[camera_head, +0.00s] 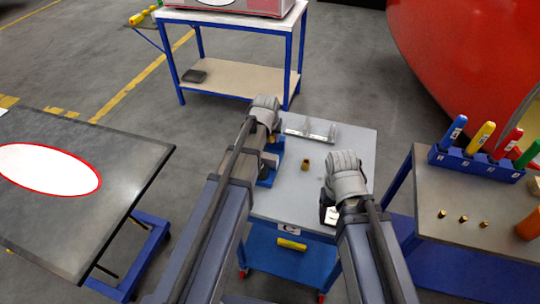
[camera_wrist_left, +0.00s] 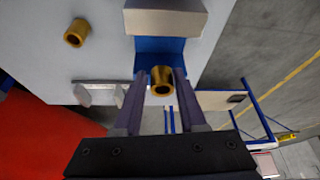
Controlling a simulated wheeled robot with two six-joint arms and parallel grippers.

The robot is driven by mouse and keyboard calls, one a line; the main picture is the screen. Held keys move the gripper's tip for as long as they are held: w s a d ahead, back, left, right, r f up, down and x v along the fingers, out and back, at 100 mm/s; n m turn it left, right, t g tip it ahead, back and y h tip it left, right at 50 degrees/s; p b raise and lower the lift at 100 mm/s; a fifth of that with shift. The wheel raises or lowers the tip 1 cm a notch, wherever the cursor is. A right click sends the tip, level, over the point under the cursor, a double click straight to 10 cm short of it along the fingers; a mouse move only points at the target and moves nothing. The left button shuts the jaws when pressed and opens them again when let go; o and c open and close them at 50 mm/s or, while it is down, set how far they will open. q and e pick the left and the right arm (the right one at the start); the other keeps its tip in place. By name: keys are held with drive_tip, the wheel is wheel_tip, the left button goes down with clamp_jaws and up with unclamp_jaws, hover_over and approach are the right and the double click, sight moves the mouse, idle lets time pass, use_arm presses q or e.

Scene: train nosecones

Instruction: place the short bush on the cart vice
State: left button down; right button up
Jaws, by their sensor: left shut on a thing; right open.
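My left gripper (camera_wrist_left: 161,78) is shut on a brass-coloured bush (camera_wrist_left: 162,86), which has a round hole in its top. The held bush is at the blue and grey cart vice (camera_wrist_left: 165,20), over or against its blue part; I cannot tell whether it touches. In the head view the vice (camera_head: 268,174) is partly hidden by my left arm, and the held bush is hidden. A second brass bush (camera_head: 305,165) stands on the cart top; it also shows in the left wrist view (camera_wrist_left: 76,32). My right gripper (camera_head: 330,213) is open over the cart's right side.
The grey cart top (camera_head: 345,145) bears a metal bracket (camera_head: 309,130) at the back. Right of it, a table (camera_head: 455,210) holds a blue rack of coloured-handled tools (camera_head: 475,160) and small brass parts (camera_head: 462,218). A dark table (camera_head: 90,220) stands left.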

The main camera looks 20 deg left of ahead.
sight(271, 150)
use_arm(q)
wheel_tip(271, 150, down, 3)
drive_tip(key=shift+f+b, duration=0.2)
drive_tip(key=shift+b, duration=0.85)
use_arm(e)
wheel_tip(271, 150, down, 3)
drive_tip(key=shift+f, duration=0.15)
use_arm(q)
wheel_tip(271, 150, down, 4)
drive_tip(key=b, duration=0.3)
drive_tip(key=shift+r+b, duration=0.15)
drive_tip(key=shift+b, duration=0.2)
use_arm(e)
wheel_tip(271, 150, down, 4)
drive_tip(key=shift+r, duration=0.15)
use_arm(q)
drive_tip(key=shift+c, duration=2.3)
unclamp_jaws()
